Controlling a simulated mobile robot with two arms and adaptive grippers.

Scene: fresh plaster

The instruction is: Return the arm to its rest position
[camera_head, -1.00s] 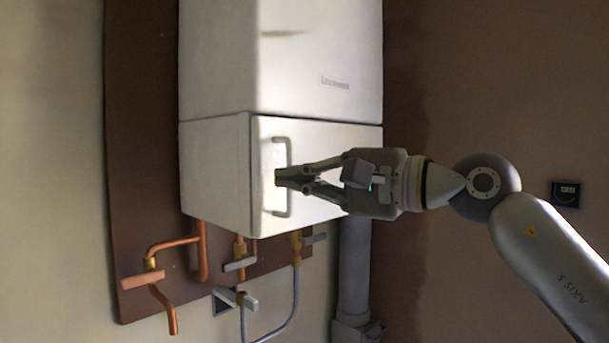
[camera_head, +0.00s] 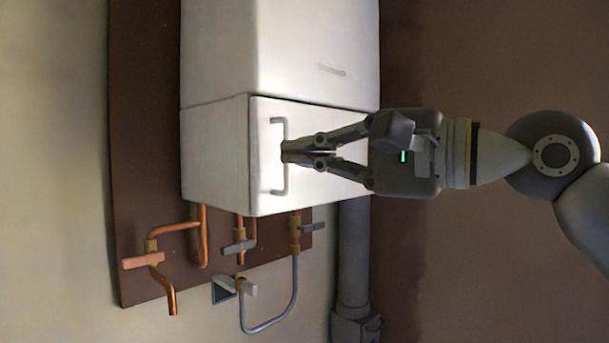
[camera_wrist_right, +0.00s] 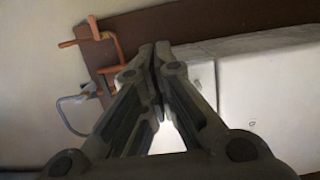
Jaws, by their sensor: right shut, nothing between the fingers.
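My right gripper (camera_head: 288,151) is in front of the lower white panel of the wall unit in the head view. Its fingers are shut with nothing between them. The fingertips overlap the panel's upright bar handle (camera_head: 280,183) in the picture; I cannot tell whether they touch it. In the right wrist view the closed fingers (camera_wrist_right: 155,50) point toward the unit and hide part of it. My left gripper does not show.
The white unit (camera_head: 290,45) hangs on a brown board (camera_head: 140,110). Below it are copper pipes (camera_head: 203,240), valve levers (camera_head: 240,247) and a grey hose (camera_head: 268,327). A grey vertical pipe (camera_head: 354,255) stands at its lower right. The wall to the right looks clear.

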